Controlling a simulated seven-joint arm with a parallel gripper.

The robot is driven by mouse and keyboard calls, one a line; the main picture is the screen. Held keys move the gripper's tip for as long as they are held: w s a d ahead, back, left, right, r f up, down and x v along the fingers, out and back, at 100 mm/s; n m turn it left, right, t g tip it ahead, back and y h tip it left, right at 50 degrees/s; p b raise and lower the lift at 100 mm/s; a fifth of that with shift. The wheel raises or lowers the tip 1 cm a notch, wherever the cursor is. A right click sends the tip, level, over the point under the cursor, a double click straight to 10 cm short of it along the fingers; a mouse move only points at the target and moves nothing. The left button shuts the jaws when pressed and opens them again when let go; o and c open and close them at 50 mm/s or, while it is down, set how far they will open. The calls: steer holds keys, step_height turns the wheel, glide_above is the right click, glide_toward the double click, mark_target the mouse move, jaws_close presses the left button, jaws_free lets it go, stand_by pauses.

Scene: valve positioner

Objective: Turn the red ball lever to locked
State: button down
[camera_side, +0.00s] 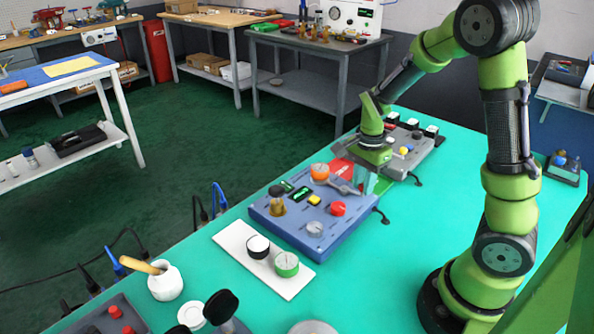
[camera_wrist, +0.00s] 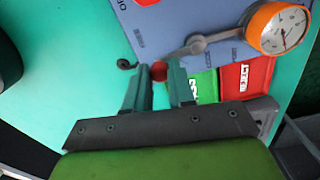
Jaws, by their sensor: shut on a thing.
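The red ball (camera_wrist: 159,72) of the lever sits between my gripper's two fingertips (camera_wrist: 162,82) in the wrist view, and the jaws are shut on it. The lever's grey arm (camera_wrist: 185,50) runs from the ball to a round grey pivot (camera_wrist: 197,44) on the blue panel (camera_wrist: 165,22). The blue panel (camera_side: 285,232) lies on the teal table. The locked marking cannot be read in either view.
An orange-rimmed gauge (camera_wrist: 279,28) stands near the lever pivot. A green tray (camera_wrist: 204,86) and a red tray marked REJECT (camera_wrist: 245,80) lie close beside my gripper. A grey panel (camera_side: 408,150) stands behind. A white plate with knobs (camera_side: 250,274) lies in front.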

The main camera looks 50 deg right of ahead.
steer(key=n, duration=0.1)
steer(key=d+n, duration=0.1)
steer(key=n, duration=0.1)
steer(key=shift+w+d, duration=0.2)
steer(key=shift+d, duration=0.1)
steer(key=n, duration=0.2)
steer(key=d+n, duration=0.1)
steer(key=shift+w+d+n, duration=0.15)
steer(key=shift+w+n, duration=0.25)
steer(key=n, duration=0.2)
steer(key=shift+w+d+n, duration=0.3)
steer(key=shift+w+d, duration=0.05)
steer(key=shift+w, duration=0.05)
steer(key=shift+w+d+n, duration=0.15)
steer(key=shift+w+n, duration=0.15)
steer(key=shift+n, duration=0.5)
steer(key=shift+w+d+n, duration=0.15)
steer(key=shift+w+n, duration=0.15)
steer(key=shift+n, duration=0.5)
steer(key=c, duration=1)
jaws_free()
steer(key=shift+o, duration=0.2)
step_height(320, 180, up, 17)
